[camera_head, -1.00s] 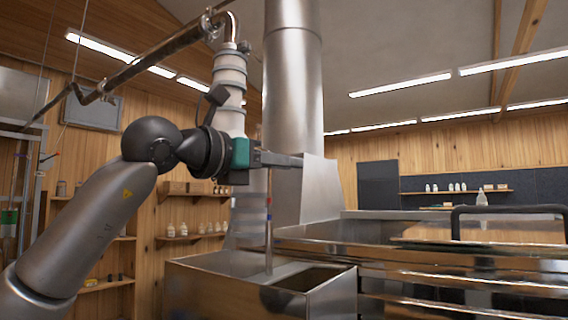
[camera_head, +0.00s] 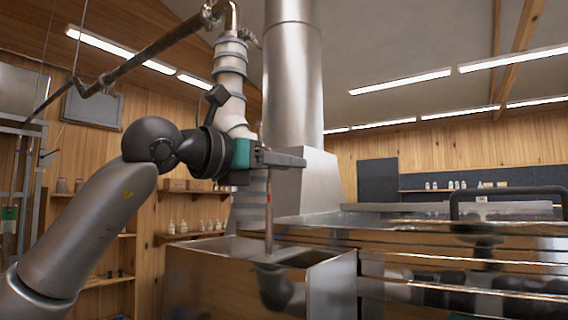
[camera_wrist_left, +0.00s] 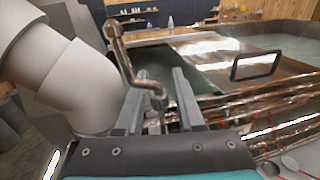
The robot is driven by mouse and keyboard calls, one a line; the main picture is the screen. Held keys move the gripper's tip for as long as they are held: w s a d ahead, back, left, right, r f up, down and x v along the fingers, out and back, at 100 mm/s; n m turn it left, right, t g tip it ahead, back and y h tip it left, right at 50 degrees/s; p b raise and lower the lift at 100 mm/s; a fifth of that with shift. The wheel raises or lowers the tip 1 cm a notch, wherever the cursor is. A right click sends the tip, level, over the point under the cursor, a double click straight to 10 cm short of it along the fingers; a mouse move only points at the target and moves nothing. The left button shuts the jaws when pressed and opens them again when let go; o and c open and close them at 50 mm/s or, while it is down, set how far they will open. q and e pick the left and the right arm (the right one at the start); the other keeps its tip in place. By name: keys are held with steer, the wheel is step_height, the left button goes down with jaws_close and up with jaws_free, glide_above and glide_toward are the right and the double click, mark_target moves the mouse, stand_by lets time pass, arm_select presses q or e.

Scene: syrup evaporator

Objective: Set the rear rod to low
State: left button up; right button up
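A thin upright rod (camera_head: 269,215) with a red mark stands in the open metal box in the head view. Only this one rod shows clearly, and I cannot tell whether it is the rear one. My left gripper (camera_head: 284,158) is at the rod's upper end, which it hides. In the left wrist view my left gripper (camera_wrist_left: 158,90) has its two fingers apart. A bent copper-coloured piece (camera_wrist_left: 124,60) shows beyond and between them, and I cannot tell whether the fingers touch anything. My right gripper is not in view.
The metal box (camera_head: 333,286) stands beside the wide evaporator pan (camera_head: 400,235). A tall flue (camera_head: 292,80) rises behind the gripper. A dark handle (camera_head: 510,191) arches over the pan, and a segmented pale pipe (camera_head: 230,85) stands close behind my arm.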

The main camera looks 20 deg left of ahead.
arm_select(q)
steer(key=shift+a, duration=0.1)
steer(key=b+v, duration=0.4)
steer(key=v, duration=1.1)
steer(key=shift+s, duration=0.1)
